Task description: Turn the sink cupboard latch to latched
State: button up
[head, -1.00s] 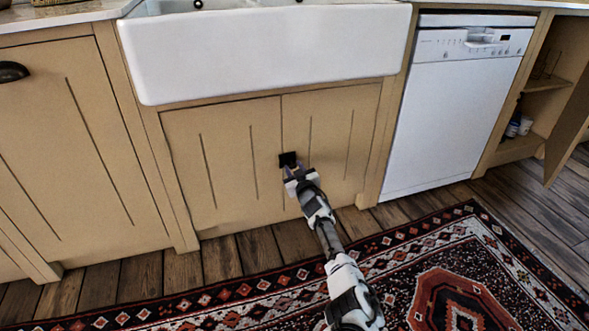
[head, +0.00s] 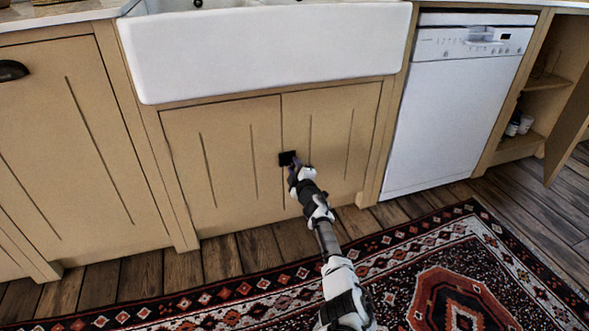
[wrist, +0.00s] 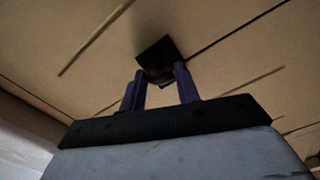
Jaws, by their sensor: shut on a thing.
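The sink cupboard (head: 225,170) has two closed beige doors under the white sink. Its latch is a small black square plate (head: 286,158) at the seam between the doors; it shows in the wrist view too (wrist: 155,52). My gripper (head: 293,166) is at the latch, its purple fingers (wrist: 160,82) reaching up to the black part. The fingers are shut on the latch, one on each side of its dark knob. In the wrist view the plate looks tilted. The knob's exact angle is hard to make out between the fingers.
A white dishwasher (head: 456,110) stands right of the cupboard. Beyond it, an open cupboard door (head: 574,125) sticks out over the floor. A patterned rug (head: 390,270) lies on the wooden floor under my arm.

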jog(key=shift+n+b, duration=0.3)
jog(key=shift+n, duration=1.9)
jog(key=o, duration=1)
jog(key=shift+s, duration=0.15)
